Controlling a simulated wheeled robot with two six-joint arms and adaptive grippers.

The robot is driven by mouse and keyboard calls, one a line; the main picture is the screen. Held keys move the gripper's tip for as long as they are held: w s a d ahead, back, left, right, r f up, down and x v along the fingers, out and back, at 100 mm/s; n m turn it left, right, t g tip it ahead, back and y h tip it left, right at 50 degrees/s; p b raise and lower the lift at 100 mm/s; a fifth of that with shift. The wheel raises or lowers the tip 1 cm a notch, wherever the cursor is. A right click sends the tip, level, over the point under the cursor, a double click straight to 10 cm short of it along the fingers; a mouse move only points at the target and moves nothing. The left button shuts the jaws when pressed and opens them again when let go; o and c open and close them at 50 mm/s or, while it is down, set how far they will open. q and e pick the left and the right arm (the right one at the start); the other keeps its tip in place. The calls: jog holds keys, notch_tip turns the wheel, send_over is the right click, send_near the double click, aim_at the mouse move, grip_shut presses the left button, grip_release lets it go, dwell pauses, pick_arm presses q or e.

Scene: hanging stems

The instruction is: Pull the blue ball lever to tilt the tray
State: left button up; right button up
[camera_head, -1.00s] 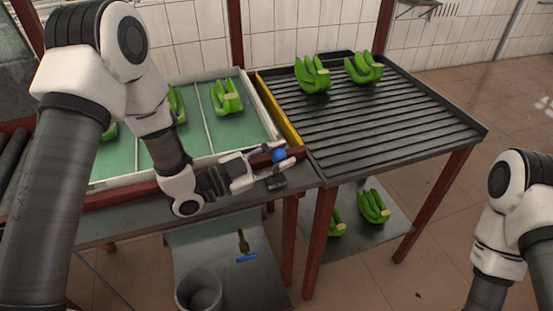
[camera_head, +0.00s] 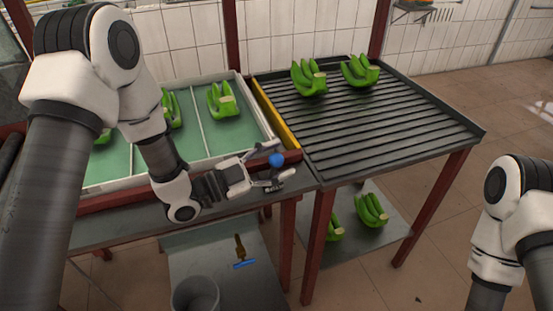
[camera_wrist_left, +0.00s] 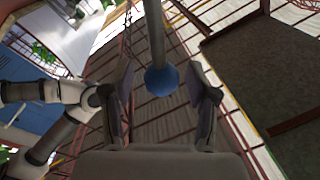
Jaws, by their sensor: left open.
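The blue ball (camera_head: 276,160) is the knob of the lever, at the right front corner of the tray. My left gripper (camera_head: 281,161) is open with one finger on each side of the ball. In the left wrist view the ball (camera_wrist_left: 161,80) sits at the end of a grey rod (camera_wrist_left: 154,35), between the spread fingers, with a gap on both sides. The tray (camera_head: 236,138) has a green floor, pale rim and dividers, and holds green banana bunches (camera_head: 221,101). My left arm hides part of it. My right arm shows at the right edge, its gripper out of frame.
A dark ribbed table (camera_head: 400,115) stands right of the tray, with two banana bunches (camera_head: 309,78) at its back. A yellow strip (camera_head: 275,112) lies between them. More bunches (camera_head: 371,210) lie on a lower shelf. A grey bucket (camera_head: 195,293) stands below. Floor is open at right.

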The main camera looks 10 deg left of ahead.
pick_arm(q)
notch_tip(320, 180, up, 10)
jog(key=shift+r, duration=0.1)
dwell(0.4)
